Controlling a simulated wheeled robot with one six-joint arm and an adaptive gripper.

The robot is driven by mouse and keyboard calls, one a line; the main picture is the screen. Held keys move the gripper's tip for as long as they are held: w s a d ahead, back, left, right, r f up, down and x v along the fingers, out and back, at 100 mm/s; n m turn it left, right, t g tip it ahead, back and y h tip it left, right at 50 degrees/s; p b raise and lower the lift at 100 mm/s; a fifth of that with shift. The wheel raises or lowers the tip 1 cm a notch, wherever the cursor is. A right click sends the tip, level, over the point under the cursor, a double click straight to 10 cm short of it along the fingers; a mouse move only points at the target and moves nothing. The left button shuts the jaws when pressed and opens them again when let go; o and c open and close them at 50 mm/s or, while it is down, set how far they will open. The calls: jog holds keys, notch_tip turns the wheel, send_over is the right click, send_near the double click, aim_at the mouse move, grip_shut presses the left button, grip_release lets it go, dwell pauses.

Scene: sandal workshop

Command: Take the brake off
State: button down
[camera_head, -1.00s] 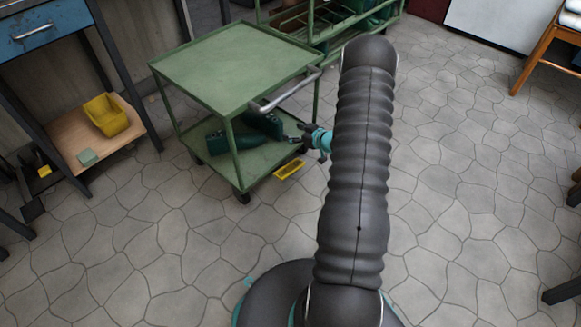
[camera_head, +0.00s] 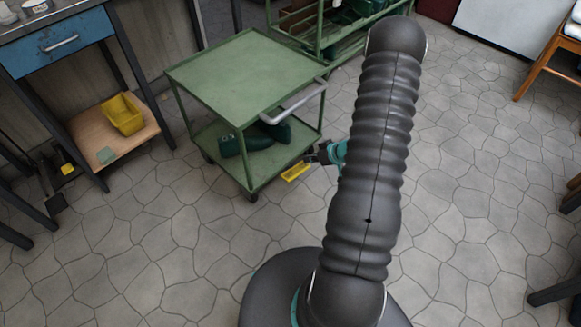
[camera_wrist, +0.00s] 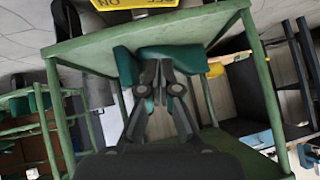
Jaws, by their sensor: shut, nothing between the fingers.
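A green two-shelf cart (camera_head: 245,72) stands left of my arm, with a grey push handle (camera_head: 293,103) on its near side. A yellow brake pedal (camera_head: 296,171) sticks out low at the cart's near right, just above the floor. It also shows upside down at the top edge of the wrist view (camera_wrist: 122,3), with black lettering that seems to read "ON". My gripper (camera_head: 314,154) is partly hidden behind my arm, a little above and right of the pedal. In the wrist view my gripper's fingers (camera_wrist: 160,64) are shut and empty.
Dark green objects (camera_head: 255,138) lie on the cart's lower shelf. A green rack (camera_head: 320,40) stands behind the cart. A blue-drawer workbench (camera_head: 62,45) with a yellow bin (camera_head: 123,113) on its low shelf is at left.

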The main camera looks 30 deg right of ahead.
jog(key=b, duration=0.1)
send_over(291, 173)
jog(key=f, duration=0.7)
jog(key=shift+w+d, duration=0.1)
jog(key=shift+d, duration=0.1)
jog(key=shift+a+f, duration=0.2)
jog(key=shift+f, duration=1)
jog(key=shift+a+f, duration=0.15)
jog(key=shift+f, duration=0.6)
jog(key=shift+b, duration=0.4)
